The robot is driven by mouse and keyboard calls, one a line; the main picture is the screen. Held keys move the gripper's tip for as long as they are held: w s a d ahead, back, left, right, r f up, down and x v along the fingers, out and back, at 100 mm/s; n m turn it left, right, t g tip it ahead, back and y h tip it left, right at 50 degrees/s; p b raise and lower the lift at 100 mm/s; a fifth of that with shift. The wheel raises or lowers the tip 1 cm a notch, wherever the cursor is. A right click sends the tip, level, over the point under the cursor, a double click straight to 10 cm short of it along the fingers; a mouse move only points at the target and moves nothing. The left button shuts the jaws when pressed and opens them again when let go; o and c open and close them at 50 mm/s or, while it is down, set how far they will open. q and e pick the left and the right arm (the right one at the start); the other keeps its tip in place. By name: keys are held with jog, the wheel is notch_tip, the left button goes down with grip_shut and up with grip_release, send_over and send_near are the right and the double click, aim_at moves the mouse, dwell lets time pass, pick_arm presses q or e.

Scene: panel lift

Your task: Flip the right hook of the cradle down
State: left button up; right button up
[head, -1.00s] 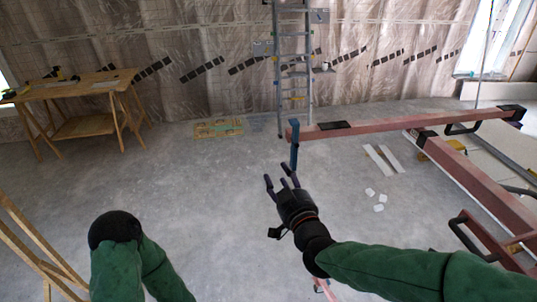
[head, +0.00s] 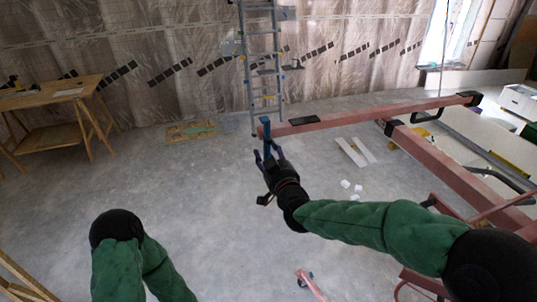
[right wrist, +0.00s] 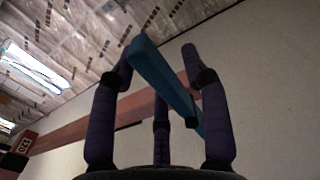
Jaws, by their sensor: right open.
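The cradle's pink crossbar (head: 355,117) runs across the right half of the head view. A blue hook (head: 265,131) sits at its left end and runs downward in the picture from there. My right gripper (head: 268,156) is open at the lower part of this hook. In the right wrist view the blue hook (right wrist: 160,72) lies between the spread dark fingers of my gripper (right wrist: 160,85). I cannot tell whether any finger touches it. Of my left arm only the sleeve and black joint show; its gripper is out of view.
A ladder (head: 263,75) stands behind the hook by the wrapped wall. A wooden workbench (head: 60,90) is at the left. The cradle's long pink beam (head: 455,170) extends to the right. White pieces (head: 352,152) lie on the floor; the middle floor is clear.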

grip_shut()
jog(key=s+a+r+m+b, duration=0.1)
jog(key=a+r+m+b, duration=0.3)
jog(key=m+b, duration=0.7)
jog(key=shift+s+a+r+m, duration=0.4)
jog(key=shift+a+m, duration=0.35)
jog(key=shift+m, duration=2.75)
